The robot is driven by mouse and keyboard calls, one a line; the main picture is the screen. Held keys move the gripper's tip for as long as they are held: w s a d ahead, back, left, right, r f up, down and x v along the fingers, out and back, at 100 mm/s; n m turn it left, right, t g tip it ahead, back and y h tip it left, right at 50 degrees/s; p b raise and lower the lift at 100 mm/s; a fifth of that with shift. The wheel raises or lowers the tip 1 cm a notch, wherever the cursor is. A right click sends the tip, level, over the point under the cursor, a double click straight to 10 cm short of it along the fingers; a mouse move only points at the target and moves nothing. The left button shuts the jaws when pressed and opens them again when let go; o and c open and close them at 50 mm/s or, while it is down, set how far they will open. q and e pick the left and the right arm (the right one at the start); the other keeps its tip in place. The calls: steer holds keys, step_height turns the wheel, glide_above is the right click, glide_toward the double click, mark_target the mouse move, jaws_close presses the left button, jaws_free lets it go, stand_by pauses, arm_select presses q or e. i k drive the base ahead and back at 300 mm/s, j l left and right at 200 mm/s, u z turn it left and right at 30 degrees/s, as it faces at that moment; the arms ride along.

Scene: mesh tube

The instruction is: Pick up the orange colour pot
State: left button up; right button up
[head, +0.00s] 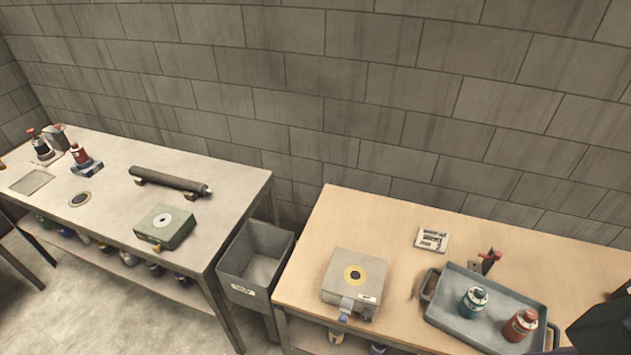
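An orange-red pot (520,325) with a pale cap stands upright at the right end of a blue-grey tray (446,325) on the wooden table. A teal pot (472,302) of similar shape stands in the tray to its left. A dark shape at the lower right edge looks like part of my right arm, close to the right of the orange pot. Its fingers cannot be made out. My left gripper is not in view.
A grey box with a yellow ring (355,280), a white printed card (432,239) and a red-handled tool (489,260) surround the tray. A grey bin (256,262) separates the tables. The left table (110,210) holds a dark roller (170,181), a green box (165,226) and another red-orange pot (80,154).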

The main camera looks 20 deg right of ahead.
mark_target(515, 329)
steer(key=l+z, duration=0.1)
steer(key=z, duration=0.55)
steer(key=i+l+z, duration=0.2)
steer(key=l, duration=0.55)
steer(key=k+l+z, duration=0.15)
steer(key=z, duration=0.65)
steer(key=i+l+u, duration=0.1)
steer(key=i+u, duration=0.35)
steer(key=i, duration=0.35)
